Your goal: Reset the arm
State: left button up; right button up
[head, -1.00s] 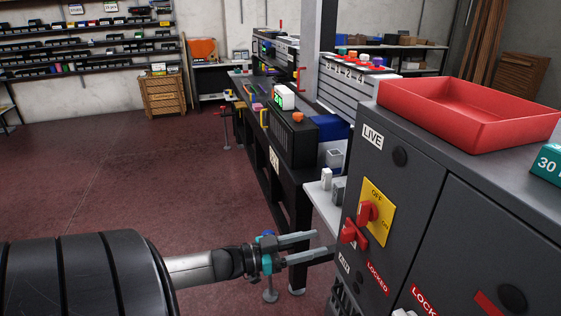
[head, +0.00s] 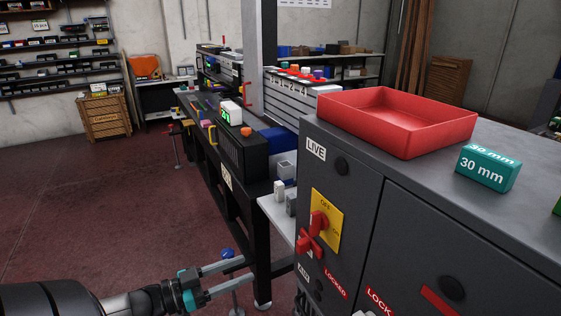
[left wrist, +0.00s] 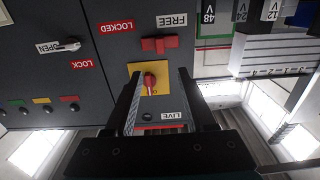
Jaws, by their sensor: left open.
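My left gripper (head: 248,270) is at the lower left in the head view, with its two grey fingers apart and nothing between them. It points toward the dark cabinet (head: 345,190) with a visible gap. On the cabinet front is a yellow OFF/ON plate (head: 334,238) with a red rotary knob (head: 319,224). A red cross-shaped handle (head: 308,243) is just below. In the left wrist view, the picture is upside down and the red knob (left wrist: 150,81) appears between the open fingers, apart from them.
A red tray (head: 345,115) and a teal 30 mm block (head: 487,170) sit on the cabinet top. A long black bench (head: 222,170) stands behind, with a low white shelf (head: 275,212) beside the cabinet. The red floor (head: 90,190) at left is clear.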

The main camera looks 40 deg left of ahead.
pick_arm(q)
jog(key=s+d+f+n+g+y+b, duration=0.15)
jog(key=s+f+g+y, duration=0.35)
jog(key=f, duration=1)
jog(key=s+f+n+g+y, duration=0.25)
jog(key=s+f, duration=0.45)
jog(key=f, duration=0.7)
jog(key=s+d+f+m+g, duration=0.2)
jog(key=s+d+f+g, duration=0.6)
jog(key=s+d+f, duration=0.6)
jog(key=s+d, duration=0.2)
jog(key=d, duration=0.2)
jog(key=shift+s+d+f+h+b, duration=0.15)
jog(key=shift+s+f+h+b, duration=0.15)
jog(key=shift+s+h+b, duration=0.1)
